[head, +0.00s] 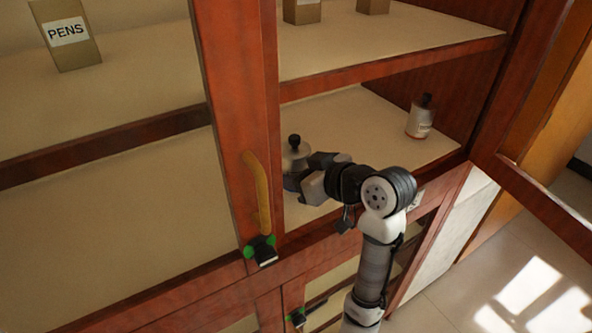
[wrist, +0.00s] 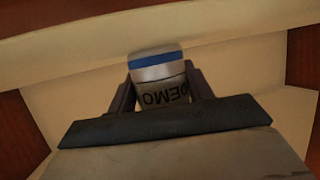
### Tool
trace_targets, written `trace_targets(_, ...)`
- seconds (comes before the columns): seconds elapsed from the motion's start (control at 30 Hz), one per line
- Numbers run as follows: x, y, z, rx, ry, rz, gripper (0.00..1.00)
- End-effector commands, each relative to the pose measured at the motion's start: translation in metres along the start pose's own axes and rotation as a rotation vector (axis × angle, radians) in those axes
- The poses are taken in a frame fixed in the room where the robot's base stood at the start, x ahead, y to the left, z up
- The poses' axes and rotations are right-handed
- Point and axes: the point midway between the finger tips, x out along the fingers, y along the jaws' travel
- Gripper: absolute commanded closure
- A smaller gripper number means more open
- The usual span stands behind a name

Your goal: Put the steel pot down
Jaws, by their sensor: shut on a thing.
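The steel pot (head: 294,158) is a small grey cylinder with a black knob on top, in the right-hand bay of the cabinet, over the lower shelf (head: 350,125). In the wrist view the pot (wrist: 158,72) shows a blue band and a label reading DEMO. My gripper (head: 303,182) is shut on it, with one finger on each side in the wrist view (wrist: 160,92). The pot looks upright. My gripper hides part of its lower side, so I cannot tell whether its base touches the shelf.
A white-labelled bottle with a black cap (head: 420,118) stands to the right on the same shelf. A wooden post (head: 235,110) with a yellow handle is close on the left. The upper shelf holds a PENS box (head: 66,36) and other boxes. An open door (head: 540,200) is at right.

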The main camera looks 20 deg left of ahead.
Motion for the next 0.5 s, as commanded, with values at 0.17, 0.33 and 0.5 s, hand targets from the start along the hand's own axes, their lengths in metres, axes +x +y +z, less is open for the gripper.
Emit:
trace_targets(0.17,0.0008,0.0000,0.0019,0.000,0.000,0.000,0.35)
trace_targets(0.33,0.0008,0.0000,0.0019,0.000,0.000,0.000,0.27)
trace_targets(0.5,0.0004,0.0000,0.0009,0.000,0.000,0.000,0.27)
